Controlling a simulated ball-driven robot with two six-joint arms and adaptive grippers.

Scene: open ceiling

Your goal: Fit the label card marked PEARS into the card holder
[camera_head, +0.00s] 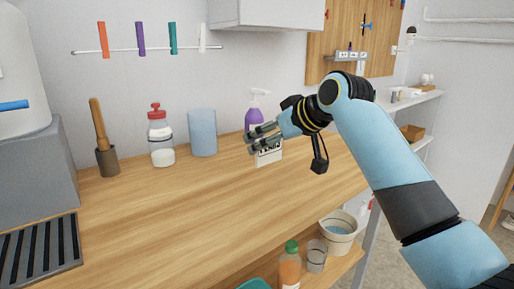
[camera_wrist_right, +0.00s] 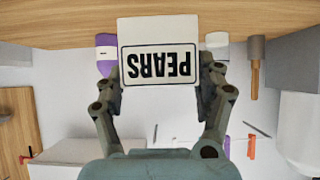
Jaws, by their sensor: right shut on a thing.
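The white PEARS label card (camera_head: 268,156) is at the back of the wooden counter in the head view, partly covered by my right gripper (camera_head: 263,139). In the right wrist view the card (camera_wrist_right: 158,38) shows its black-framed word PEARS upside down. My right gripper (camera_wrist_right: 160,84) is shut on the card, one finger at each side edge. I cannot tell whether the card's lower edge touches the counter. I cannot make out a card holder for certain in either view. My left gripper is not in view.
A purple spray bottle (camera_head: 256,112) stands just behind the card. A wall cabinet (camera_head: 265,15) hangs above. The counter's front middle (camera_head: 200,215) is clear.

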